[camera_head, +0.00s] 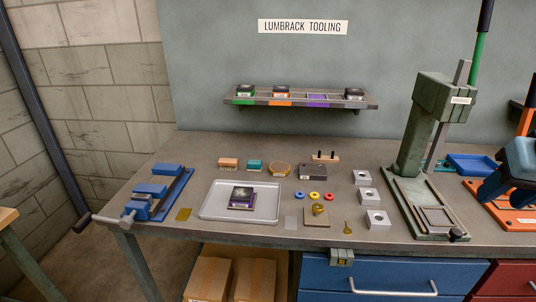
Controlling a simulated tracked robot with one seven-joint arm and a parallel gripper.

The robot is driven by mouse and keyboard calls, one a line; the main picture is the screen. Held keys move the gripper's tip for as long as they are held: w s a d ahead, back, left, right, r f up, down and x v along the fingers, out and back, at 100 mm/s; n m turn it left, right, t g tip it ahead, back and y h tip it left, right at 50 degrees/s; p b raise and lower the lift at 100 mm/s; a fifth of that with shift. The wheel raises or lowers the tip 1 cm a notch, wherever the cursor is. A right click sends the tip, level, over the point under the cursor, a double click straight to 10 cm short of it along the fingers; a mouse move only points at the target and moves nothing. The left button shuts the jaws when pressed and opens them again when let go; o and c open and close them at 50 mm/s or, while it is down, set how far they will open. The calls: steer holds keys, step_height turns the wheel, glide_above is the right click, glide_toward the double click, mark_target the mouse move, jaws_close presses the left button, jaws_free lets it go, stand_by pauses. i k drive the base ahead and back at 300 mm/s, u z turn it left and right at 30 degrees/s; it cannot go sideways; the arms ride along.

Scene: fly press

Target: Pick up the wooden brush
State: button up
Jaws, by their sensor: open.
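The wooden brush (228,163) lies on the workbench near the back left. It has a light brown wooden top and pale bristles facing the front. It stands apart from its neighbours, with a teal block-like item (254,165) just to its right. I cannot make out my gripper clearly. Nothing touches the brush.
In front of the brush is a grey tray (212,213) with a dark boxed item (241,197). A blue vise-like fixture (158,192) stands to the left.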

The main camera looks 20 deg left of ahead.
mark_target(224, 163)
steer(key=z, duration=0.2)
steer(key=i, duration=0.2)
steer(key=z, duration=1.85)
steer(key=k, duration=2.25)
steer(key=u, duration=1.35)
steer(key=i, duration=0.85)
steer(key=u, duration=0.15)
